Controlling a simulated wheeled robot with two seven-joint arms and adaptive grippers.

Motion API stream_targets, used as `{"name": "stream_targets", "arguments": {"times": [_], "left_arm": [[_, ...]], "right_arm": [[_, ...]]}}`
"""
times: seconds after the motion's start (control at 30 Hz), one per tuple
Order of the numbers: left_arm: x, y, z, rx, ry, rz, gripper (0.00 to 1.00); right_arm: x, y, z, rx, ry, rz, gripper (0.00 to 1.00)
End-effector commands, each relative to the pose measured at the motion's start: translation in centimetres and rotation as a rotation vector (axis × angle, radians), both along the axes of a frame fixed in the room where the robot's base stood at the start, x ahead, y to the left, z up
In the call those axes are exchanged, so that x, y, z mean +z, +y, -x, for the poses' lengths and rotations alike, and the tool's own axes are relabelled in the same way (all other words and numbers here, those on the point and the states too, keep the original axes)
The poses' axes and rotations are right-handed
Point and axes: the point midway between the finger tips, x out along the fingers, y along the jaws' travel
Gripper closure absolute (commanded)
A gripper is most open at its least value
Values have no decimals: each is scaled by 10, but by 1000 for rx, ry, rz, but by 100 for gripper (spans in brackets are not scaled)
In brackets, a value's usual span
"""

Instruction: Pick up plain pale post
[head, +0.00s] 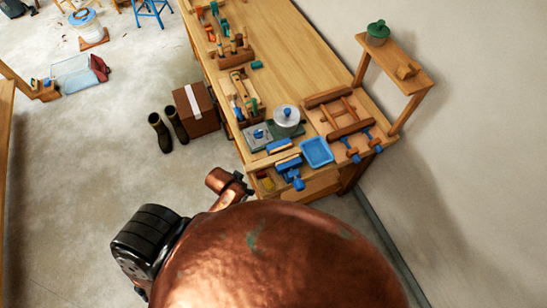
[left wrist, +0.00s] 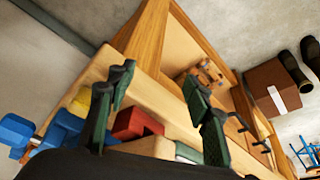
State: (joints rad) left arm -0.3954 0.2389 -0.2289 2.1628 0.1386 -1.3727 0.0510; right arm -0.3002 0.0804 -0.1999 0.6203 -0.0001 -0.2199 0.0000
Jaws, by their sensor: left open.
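I cannot single out the plain pale post with certainty. In the left wrist view a pale wooden piece (left wrist: 150,148) lies low in the picture below a red block (left wrist: 138,124). Its lower part is hidden by my gripper's body. My left gripper (left wrist: 158,86) is open, with its two dark fingers spread and nothing between them. In the head view my left gripper (head: 238,186) is beside the near left corner of the workbench (head: 262,40). My right gripper is not in view.
A small raised shelf (head: 400,62) stands at right. A brown box (head: 196,108) and dark boots (head: 168,132) stand on the floor at left. Open floor lies further left.

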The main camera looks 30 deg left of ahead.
Motion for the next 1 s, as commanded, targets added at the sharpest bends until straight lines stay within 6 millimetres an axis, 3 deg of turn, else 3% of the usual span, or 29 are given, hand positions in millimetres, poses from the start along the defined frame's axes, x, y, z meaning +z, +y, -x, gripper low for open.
{"name": "stream_targets", "arguments": {"times": [0.03, 0.2, 0.3, 0.73, 0.87, 1.0], "left_arm": [[21, -2, 0, -8, -11, 2, 54], [76, -12, 3, -41, -34, 8, 54], [110, -29, -7, -110, -55, 22, 54], [128, -101, -61, -453, 3, 43, 54], [130, -98, -74, -551, 84, -7, 54], [135, -71, -84, -585, 191, -79, 54]], "right_arm": [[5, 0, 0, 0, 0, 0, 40], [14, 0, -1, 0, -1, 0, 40], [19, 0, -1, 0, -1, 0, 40], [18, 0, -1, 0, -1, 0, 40], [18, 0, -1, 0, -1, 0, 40], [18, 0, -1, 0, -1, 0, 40]]}}
